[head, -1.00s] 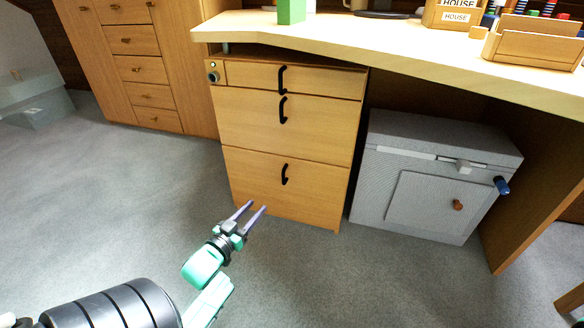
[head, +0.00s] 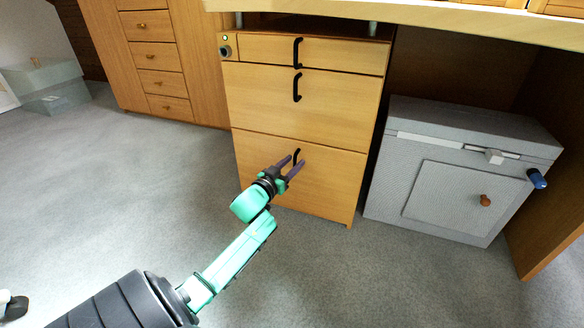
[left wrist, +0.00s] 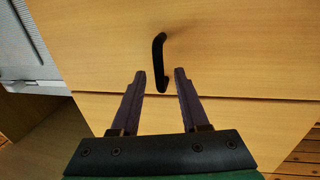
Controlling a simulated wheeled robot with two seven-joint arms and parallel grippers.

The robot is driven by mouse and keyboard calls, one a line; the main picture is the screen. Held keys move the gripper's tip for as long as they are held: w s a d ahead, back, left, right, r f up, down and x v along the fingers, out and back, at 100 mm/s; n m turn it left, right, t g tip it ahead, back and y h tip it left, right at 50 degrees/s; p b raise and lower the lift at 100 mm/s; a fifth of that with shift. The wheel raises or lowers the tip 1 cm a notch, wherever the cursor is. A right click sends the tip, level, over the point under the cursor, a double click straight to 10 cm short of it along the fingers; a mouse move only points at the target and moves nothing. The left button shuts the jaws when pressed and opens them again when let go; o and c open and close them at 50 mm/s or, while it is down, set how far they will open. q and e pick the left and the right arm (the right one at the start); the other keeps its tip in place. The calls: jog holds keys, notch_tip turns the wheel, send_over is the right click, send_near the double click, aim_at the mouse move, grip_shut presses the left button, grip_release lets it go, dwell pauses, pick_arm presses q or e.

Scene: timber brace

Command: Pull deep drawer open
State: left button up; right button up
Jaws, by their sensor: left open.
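The wooden drawer unit (head: 300,105) stands under the desk with three fronts, each with a black handle. All of its drawers look shut. My left gripper (head: 294,161) is open in front of the lowest, tall drawer front (head: 325,185), and partly covers its black handle (head: 297,154). In the left wrist view the handle (left wrist: 159,55) shows just beyond the fingertips (left wrist: 160,75), with its near end in the gap between them. I see no grip on it, and cannot tell if the fingers touch it.
A grey cabinet (head: 455,165) with a blue knob stands right of the drawer unit. The desktop (head: 440,25) overhangs above. A tall wooden cabinet (head: 205,75) stands behind at the left. Grey carpet (head: 150,190) in front and to the left is clear.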

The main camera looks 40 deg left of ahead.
pick_arm(q)
jog(key=shift+c, duration=0.3)
grip_shut()
dwell(1.1)
